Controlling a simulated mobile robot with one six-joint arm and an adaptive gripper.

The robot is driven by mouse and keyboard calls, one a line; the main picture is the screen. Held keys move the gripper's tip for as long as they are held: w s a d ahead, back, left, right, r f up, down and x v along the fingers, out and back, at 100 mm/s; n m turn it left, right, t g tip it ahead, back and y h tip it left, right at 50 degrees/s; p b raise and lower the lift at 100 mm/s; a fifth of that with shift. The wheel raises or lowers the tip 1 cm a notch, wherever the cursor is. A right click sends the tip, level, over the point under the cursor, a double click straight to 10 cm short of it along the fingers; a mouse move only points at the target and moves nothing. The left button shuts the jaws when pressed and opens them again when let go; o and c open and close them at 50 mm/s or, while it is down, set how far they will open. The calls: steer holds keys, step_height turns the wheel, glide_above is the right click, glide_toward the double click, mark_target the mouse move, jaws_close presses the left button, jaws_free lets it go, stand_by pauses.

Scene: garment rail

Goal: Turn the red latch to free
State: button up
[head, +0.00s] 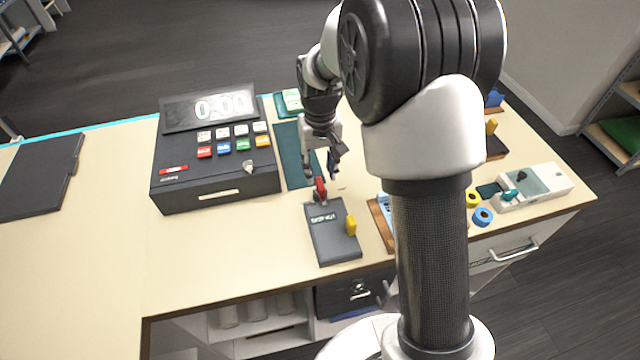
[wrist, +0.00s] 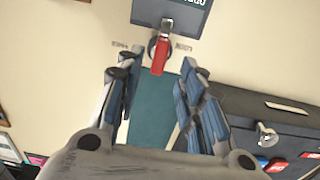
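The red latch (head: 320,188) sits at the far end of a dark grey box (head: 330,242) on the counter. In the wrist view the red latch (wrist: 160,57) hangs from a round pivot and points down the picture, toward my gripper. Small printed labels flank it, too small to read. My gripper (head: 322,168) is just beyond the latch in the head view. In the wrist view my gripper (wrist: 157,72) is open, with one finger on each side of the latch's line and a gap to both. Nothing is held.
A yellow lever (head: 351,225) stands on the grey box. A black cash register (head: 215,155) is to the left. A dark green mat (head: 291,150) lies under and beside my gripper. A wooden-edged tray (head: 380,225) is close on the right. The counter's left part is mostly clear.

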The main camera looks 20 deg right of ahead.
mark_target(320, 184)
step_height(320, 184, down, 5)
steer(key=shift+f+b, duration=0.2)
steer(key=shift+b, duration=0.35)
steer(key=shift+c, duration=0.5)
jaws_close()
